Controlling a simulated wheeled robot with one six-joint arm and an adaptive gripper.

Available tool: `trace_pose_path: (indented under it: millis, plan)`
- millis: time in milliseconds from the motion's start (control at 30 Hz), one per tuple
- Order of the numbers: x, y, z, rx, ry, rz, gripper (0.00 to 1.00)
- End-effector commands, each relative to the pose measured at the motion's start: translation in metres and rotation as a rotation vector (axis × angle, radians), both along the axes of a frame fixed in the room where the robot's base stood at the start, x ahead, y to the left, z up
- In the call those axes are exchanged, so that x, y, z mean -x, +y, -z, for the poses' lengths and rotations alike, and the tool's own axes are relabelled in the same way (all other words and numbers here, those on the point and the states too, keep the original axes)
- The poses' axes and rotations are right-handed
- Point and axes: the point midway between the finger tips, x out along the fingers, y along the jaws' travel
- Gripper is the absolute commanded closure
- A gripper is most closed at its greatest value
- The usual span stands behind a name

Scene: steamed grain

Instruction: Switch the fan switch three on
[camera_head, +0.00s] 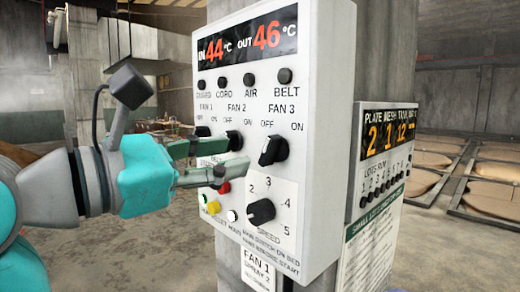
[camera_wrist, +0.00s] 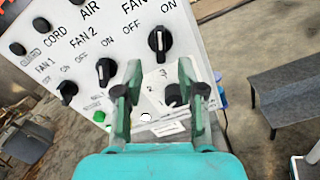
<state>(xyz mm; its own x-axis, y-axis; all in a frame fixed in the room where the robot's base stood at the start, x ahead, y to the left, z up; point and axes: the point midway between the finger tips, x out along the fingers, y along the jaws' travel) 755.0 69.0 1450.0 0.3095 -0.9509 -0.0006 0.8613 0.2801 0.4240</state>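A white control box (camera_head: 335,110) on a pillar carries three black rotary fan switches. The FAN 3 switch (camera_head: 273,150) is the rightmost, with OFF at its upper left and ON at its upper right. In the wrist view the FAN 3 switch (camera_wrist: 159,41) has an upright white line; I cannot tell its setting for sure. My gripper (camera_head: 240,157) is open and empty, its fingertips left of the FAN 3 switch in the head view. In the wrist view my gripper (camera_wrist: 161,78) has a finger on each side, with the switch just beyond the tips. No contact shows.
The FAN 2 switch (camera_wrist: 106,71) and FAN 1 switch (camera_wrist: 67,92) lie to the left. The SPEED knob (camera_head: 261,211) is below FAN 3. Red and yellow buttons sit near my lower finger. A second panel (camera_head: 385,145) stands at the right. A grey table (camera_wrist: 290,90) is farther off.

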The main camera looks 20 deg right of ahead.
Motion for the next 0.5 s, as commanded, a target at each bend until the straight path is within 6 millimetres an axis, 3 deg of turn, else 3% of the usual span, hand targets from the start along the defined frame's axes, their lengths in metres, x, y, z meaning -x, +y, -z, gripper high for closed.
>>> trace_pose_path:
  millis: [200,500]
  plan:
    - [-0.012,-0.039,0.000,-0.001,-0.001,0.003,0.60]
    - [-0.022,-0.066,0.000,0.001,0.001,0.001,0.60]
